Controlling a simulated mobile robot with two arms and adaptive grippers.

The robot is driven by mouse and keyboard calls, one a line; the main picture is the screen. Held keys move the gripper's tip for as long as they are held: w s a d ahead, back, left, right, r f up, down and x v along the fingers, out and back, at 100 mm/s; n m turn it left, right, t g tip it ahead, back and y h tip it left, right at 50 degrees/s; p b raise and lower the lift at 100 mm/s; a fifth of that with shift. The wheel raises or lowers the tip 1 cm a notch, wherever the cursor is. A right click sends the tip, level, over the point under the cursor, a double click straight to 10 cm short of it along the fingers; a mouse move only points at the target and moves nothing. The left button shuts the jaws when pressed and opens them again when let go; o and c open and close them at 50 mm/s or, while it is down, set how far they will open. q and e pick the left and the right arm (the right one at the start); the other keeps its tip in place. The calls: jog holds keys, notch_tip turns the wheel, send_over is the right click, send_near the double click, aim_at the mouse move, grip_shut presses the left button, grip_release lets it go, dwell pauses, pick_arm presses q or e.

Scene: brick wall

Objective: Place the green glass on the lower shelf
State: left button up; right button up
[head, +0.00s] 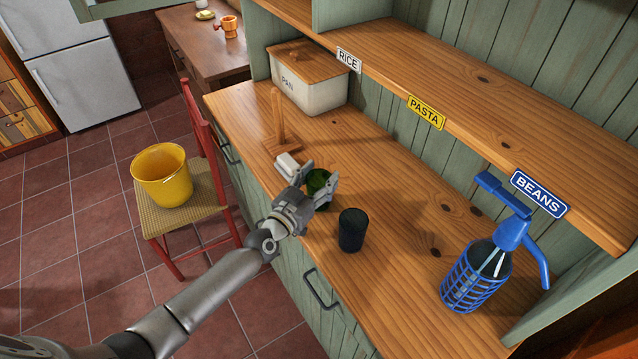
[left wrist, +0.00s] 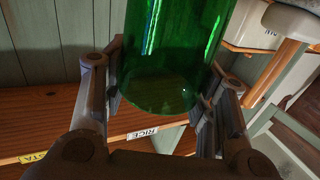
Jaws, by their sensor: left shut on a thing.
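The green glass (head: 320,182) is between the fingers of my left gripper (head: 318,178), over the wooden counter (head: 400,262). In the left wrist view the green glass (left wrist: 172,55) is large and see-through, with a finger of my left gripper (left wrist: 163,88) on each side. The gripper is shut on it. In the head view the gripper hides part of the glass, and I cannot tell whether its base touches the counter. A wooden shelf (head: 480,78) with RICE, PASTA and BEANS labels runs above the counter. My right gripper is not in view.
A black cup (head: 352,230) stands close right of the gripper. A blue siphon bottle (head: 478,278) stands farther right. A wooden stand (head: 279,125) and a white PAN box (head: 312,92) are at the back left. The labelled shelf's visible top is bare.

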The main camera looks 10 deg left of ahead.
pick_arm(q)
jog(key=s+r+p, duration=0.4)
jog(key=s+r, duration=0.9)
jog(key=s, duration=0.1)
